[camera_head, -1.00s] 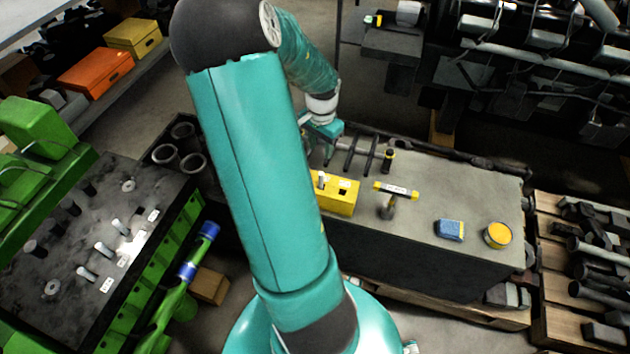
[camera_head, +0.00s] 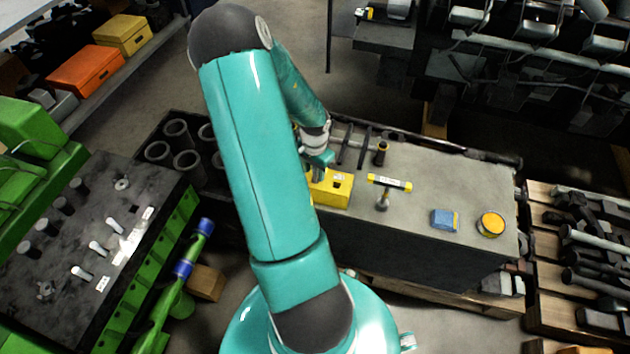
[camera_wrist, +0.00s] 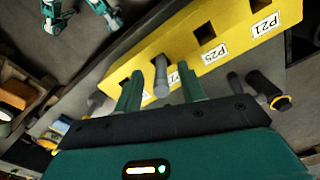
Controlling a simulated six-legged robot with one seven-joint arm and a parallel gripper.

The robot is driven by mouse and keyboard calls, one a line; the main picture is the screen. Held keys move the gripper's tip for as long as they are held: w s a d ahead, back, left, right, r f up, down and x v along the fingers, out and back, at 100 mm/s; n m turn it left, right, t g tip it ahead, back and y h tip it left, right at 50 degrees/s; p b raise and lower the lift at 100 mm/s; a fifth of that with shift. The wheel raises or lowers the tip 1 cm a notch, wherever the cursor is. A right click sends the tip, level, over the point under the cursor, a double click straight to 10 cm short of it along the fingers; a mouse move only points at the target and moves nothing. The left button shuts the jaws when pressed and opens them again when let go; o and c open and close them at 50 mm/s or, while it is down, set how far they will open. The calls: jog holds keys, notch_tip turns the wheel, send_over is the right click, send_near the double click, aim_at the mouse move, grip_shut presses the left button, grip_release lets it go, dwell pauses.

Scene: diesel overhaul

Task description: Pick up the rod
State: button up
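A yellow block (camera_head: 338,200) with square holes stands on the grey bench. In the wrist view, the block (camera_wrist: 236,26) carries white labels, including P25 and P21. A grey rod (camera_wrist: 161,80) sticks up from one of its holes. My gripper (camera_wrist: 160,88) is open, with one green finger on each side of the rod and a visible gap on both sides. In the head view, my gripper (camera_head: 318,168) is at the left part of the block, and my arm largely hides the rod there.
A yellow-ended hammer (camera_head: 390,184), a blue box (camera_head: 445,219) and a yellow tin (camera_head: 491,223) are on the bench (camera_head: 430,185) to the right. Dark bars and a black cylinder (camera_head: 381,153) lie behind the block. Grey cylinders (camera_head: 175,132) stand at left.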

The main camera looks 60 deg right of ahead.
jog(key=shift+f, duration=0.5)
jog(key=shift+c, duration=0.4)
grip_shut()
jog(key=shift+r, duration=0.1)
